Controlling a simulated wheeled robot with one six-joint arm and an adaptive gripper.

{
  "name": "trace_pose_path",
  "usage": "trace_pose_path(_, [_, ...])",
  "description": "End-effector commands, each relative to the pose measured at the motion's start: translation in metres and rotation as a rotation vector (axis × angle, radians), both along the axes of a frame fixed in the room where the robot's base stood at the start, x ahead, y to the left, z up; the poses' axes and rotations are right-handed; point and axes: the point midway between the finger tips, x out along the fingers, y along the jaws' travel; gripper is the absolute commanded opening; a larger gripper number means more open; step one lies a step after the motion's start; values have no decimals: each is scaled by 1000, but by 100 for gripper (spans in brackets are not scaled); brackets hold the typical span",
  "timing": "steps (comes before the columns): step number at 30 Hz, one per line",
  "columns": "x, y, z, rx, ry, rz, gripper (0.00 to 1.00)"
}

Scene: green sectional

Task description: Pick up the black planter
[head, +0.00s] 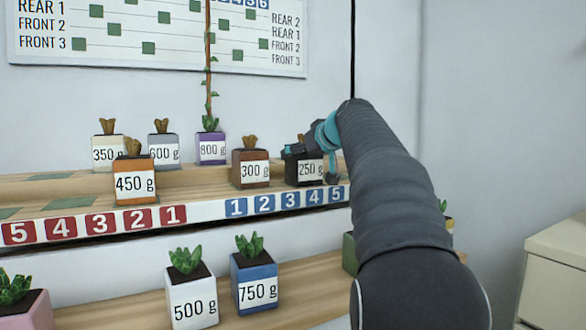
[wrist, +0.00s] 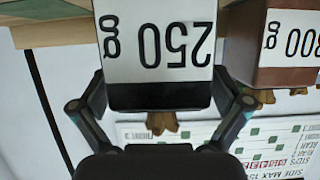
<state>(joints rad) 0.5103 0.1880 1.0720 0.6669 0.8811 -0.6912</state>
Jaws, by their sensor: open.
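The black planter (head: 304,172) carries a white label reading 250 g and stands upright on the upper shelf, behind the blue numbers. It holds a small brown plant, mostly hidden by my gripper (head: 312,158). In the wrist view, which is upside down, the black planter (wrist: 158,98) fills the top middle with its label and dark rim. My gripper (wrist: 160,92) is open there, with one finger on each side of the planter near its rim. I cannot tell whether the fingers touch it.
A brown 300 g planter (head: 250,170) stands close to the left. A purple 800 g planter (head: 210,148) and an orange 450 g planter (head: 135,183) are farther left. White 500 g (head: 192,300) and blue 750 g (head: 255,285) planters stand on the lower shelf. The wall is behind.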

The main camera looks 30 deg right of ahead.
Motion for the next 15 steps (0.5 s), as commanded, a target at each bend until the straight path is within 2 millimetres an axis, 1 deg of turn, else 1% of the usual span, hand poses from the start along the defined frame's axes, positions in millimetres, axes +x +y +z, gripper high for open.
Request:
trace_pose_path(3, [-1,0,0,0,0,0,100])
trace_pose_path(4, [0,0,0,0,0,0,95])
trace_pose_path(5, [0,0,0,0,0,0,88])
trace_pose_path(6, [0,0,0,0,0,1,78])
trace_pose_path(8, [0,1,0,-1,0,1,62])
trace_pose_path(9, [0,1,0,0,0,2,52])
trace_pose_path(11, [0,1,0,0,0,2,38])
trace_pose_path(12, [0,2,0,0,0,2,32])
trace_pose_path(15, [0,2,1,0,-1,2,32])
